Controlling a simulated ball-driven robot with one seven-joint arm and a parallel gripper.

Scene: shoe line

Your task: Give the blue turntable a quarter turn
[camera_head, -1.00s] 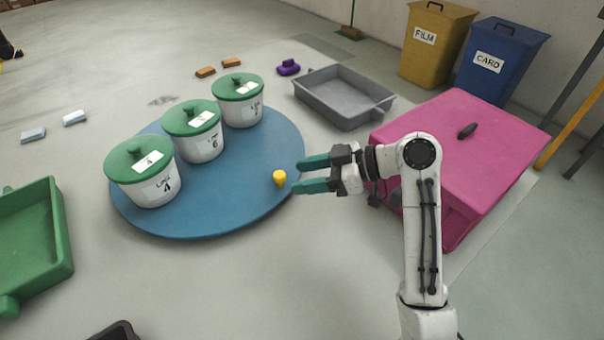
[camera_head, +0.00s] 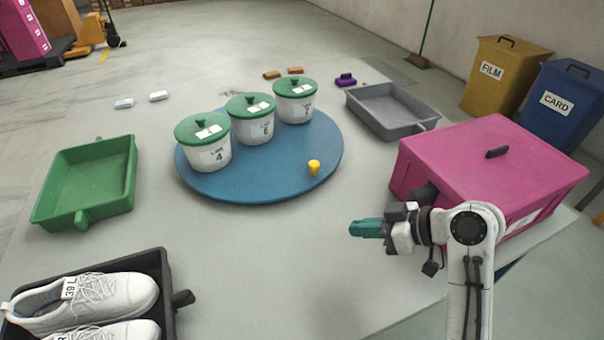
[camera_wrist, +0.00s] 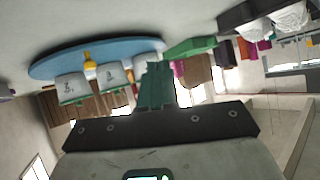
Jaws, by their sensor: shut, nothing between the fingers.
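The blue turntable (camera_head: 262,183) lies on the grey table and carries several white tubs with green lids, a front-left tub (camera_head: 208,155), a middle tub (camera_head: 252,130) and a back-right tub (camera_head: 296,108). A yellow knob (camera_head: 314,167) stands near its right front edge. My gripper (camera_head: 352,229) is to the right of and nearer than the turntable, apart from it, with its green fingers shut and empty. In the wrist view, which is upside down, the turntable (camera_wrist: 130,48), the knob (camera_wrist: 88,60) and the gripper's fingers (camera_wrist: 157,68) also show.
A pink box (camera_head: 490,165) stands close behind my gripper at right. A grey tray (camera_head: 385,125) is behind the turntable's right side. A green tray (camera_head: 130,180) is at left, and a dark tray (camera_head: 160,262) with white shoes is front left. The table between is clear.

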